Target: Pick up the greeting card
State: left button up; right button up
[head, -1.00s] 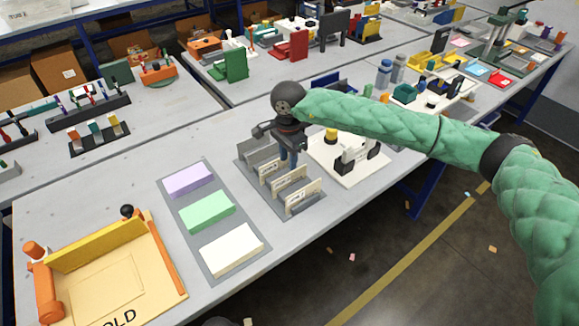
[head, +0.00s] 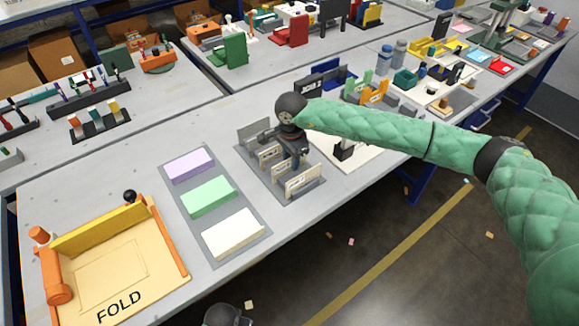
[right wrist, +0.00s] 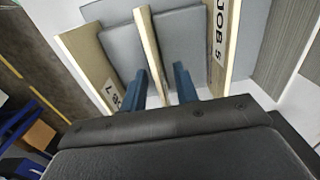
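I cannot tell for sure which thing is the greeting card. A rack (head: 257,172) holds several upright, pale, wood-edged panels. My right gripper (head: 301,163) is low over this rack. In the right wrist view, its two blue fingers (right wrist: 162,82) are apart, one on each side of a thin cream panel (right wrist: 147,35) seen edge-on; I cannot tell whether they touch it. Panels with JOB labels stand to the left (right wrist: 88,58) and right (right wrist: 223,38) of it.
Purple (head: 188,166), green (head: 207,195) and cream (head: 233,233) blocks lie on a grey mat left of the rack. A yellow fold station (head: 112,275) stands farther left. A white-based machine (head: 345,150) is close on the right. The table's front edge is near.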

grip_shut()
jog(key=shift+r, duration=0.2)
